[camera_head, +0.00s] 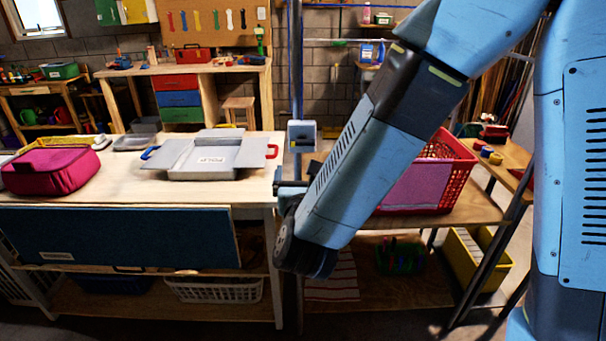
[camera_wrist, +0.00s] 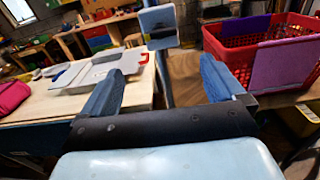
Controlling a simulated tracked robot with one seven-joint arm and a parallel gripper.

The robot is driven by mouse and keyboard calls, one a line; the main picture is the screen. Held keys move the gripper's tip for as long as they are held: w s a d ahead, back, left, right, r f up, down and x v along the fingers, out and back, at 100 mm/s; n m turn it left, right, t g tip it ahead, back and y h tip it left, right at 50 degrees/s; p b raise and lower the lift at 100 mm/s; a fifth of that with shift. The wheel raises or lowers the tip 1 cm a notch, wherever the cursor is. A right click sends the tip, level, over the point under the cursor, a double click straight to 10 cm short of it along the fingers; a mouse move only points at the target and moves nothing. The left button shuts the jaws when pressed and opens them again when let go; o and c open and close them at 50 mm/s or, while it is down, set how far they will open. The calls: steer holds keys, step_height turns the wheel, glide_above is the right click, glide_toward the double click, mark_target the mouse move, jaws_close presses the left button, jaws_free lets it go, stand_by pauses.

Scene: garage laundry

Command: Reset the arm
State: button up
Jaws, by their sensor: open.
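My blue arm reaches down across the right half of the head view, with its lower end near the front right corner of the white-topped table (camera_head: 120,180). The arm hides most of my gripper there. In the wrist view my gripper (camera_wrist: 162,88) shows two blue fingers spread wide apart with nothing between them. Beyond the fingers are the table's right edge, a grey post and a brown bench top (camera_wrist: 183,75). The gripper touches nothing that I can see.
A grey folding board (camera_head: 205,160) and a pink bag (camera_head: 50,170) lie on the table. A red basket (camera_head: 440,170) stands on the bench to the right, partly behind my arm. A vertical post (camera_head: 296,70) with a grey box (camera_head: 301,134) rises beside the table's right edge.

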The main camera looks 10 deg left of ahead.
steer(key=w+d+r+n+g, duration=0.2)
steer(key=d+r+n+g, duration=0.1)
steer(key=d+n, duration=0.55)
steer(key=w+d+r+n+g, duration=0.3)
steer(key=d+r+n, duration=0.15)
steer(key=n, duration=0.75)
steer(key=s+d+r+n+g+h, duration=0.1)
steer(key=s+d+n+g+h, duration=0.1)
steer(key=s+d+n, duration=0.4)
steer(key=s+d+r+n+g+h, duration=0.1)
steer(key=s+d+n+g+h, duration=0.1)
steer(key=s+d+n, duration=0.5)
steer(key=s+d+g, duration=0.1)
steer(key=s+d, duration=0.3)
steer(key=d, duration=0.6)
steer(key=shift+s+d+r+g, duration=0.15)
steer(key=shift+d+g, duration=0.05)
steer(key=shift+g, duration=0.2)
